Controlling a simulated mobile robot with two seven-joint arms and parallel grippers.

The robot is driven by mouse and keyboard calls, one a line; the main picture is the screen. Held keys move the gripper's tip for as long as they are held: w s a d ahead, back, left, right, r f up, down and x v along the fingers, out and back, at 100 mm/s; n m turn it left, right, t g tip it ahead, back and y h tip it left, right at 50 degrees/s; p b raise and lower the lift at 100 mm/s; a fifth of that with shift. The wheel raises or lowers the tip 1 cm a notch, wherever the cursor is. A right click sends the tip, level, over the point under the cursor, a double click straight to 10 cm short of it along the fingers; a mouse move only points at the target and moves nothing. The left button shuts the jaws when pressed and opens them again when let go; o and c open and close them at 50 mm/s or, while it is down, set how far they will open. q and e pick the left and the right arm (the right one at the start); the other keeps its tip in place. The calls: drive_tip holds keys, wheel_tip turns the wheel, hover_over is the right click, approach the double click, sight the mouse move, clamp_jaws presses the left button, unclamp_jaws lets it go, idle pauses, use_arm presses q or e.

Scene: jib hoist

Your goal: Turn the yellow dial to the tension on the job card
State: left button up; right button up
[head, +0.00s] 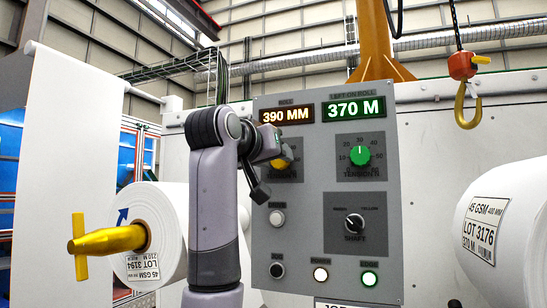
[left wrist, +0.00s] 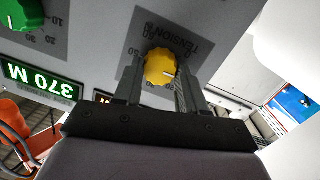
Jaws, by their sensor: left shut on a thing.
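The yellow dial (head: 286,155) is on the grey control panel (head: 296,238), mostly hidden behind my left gripper (head: 279,160) in the head view. In the left wrist view the yellow dial (left wrist: 160,66) sits between the two fingers of my left gripper (left wrist: 160,88), which is shut on it. A white mark on the dial points right in that upside-down view. My right gripper is not in view.
Below are a shaft switch (head: 355,223) and buttons. Paper rolls stand on both sides. A hook (head: 467,105) hangs upper right.

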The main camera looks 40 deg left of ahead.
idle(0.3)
use_arm(q)
drive_tip(key=o, duration=1.1)
drive_tip(key=shift+c, duration=0.2)
drive_tip(key=s+d+b, duration=0.1)
drive_tip(key=s+b, duration=0.1)
drive_tip(key=s, duration=0.5)
drive_tip(key=shift+r+b, duration=0.3)
drive_tip(key=shift+s+d, duration=0.1)
